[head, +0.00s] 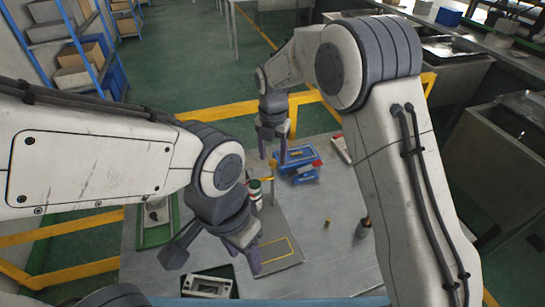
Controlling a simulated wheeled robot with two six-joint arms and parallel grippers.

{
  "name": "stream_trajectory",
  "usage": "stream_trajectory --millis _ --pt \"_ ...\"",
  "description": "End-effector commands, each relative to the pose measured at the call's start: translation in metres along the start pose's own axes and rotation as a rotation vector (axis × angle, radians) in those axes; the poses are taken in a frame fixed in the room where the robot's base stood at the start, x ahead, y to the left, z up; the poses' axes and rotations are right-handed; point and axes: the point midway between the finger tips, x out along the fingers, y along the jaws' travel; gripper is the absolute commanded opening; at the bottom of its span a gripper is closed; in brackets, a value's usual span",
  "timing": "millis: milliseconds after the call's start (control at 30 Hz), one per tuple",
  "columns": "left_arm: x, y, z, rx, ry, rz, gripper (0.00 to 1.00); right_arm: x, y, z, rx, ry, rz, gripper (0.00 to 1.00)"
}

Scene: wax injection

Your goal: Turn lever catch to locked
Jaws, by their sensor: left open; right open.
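A blue fixture (299,162) with a red part (317,166) at its right end stands on the grey table, right of picture centre. The lever catch cannot be told apart clearly at this size. My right gripper (272,147) is open and points down just left of and behind the blue fixture. Its fingers look empty. My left gripper (250,257) is open and lower in the picture, in front of the fixture, near a grey plate (283,236). Its fingers are partly hidden by the gripper body.
A green tray (158,236) lies at left and a dark tray (222,272) at front. A small dark container (363,230) stands at right. Yellow rails (225,110) run behind the table. The table's front right is mostly clear.

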Motion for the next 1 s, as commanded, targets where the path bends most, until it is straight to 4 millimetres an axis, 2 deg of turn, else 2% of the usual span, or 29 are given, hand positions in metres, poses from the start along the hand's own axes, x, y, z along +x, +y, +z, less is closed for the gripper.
stream_trajectory --millis 300,500,667,1000 --pt "0.016 -0.001 0.001 0.001 0.000 0.000 0.50 -0.061 0.001 0.001 -0.001 -0.005 0.005 0.61" --pt "0.019 -0.001 0.001 0.001 0.000 0.000 0.50 -0.088 0.001 0.000 -0.001 -0.003 0.003 0.61" --pt "0.020 -0.001 0.001 0.001 0.000 0.000 0.50 -0.095 0.001 0.000 -0.001 -0.001 0.002 0.61" --pt "0.020 -0.001 0.001 0.001 0.000 0.000 0.50 -0.096 0.000 -0.005 0.027 0.000 0.003 0.61"
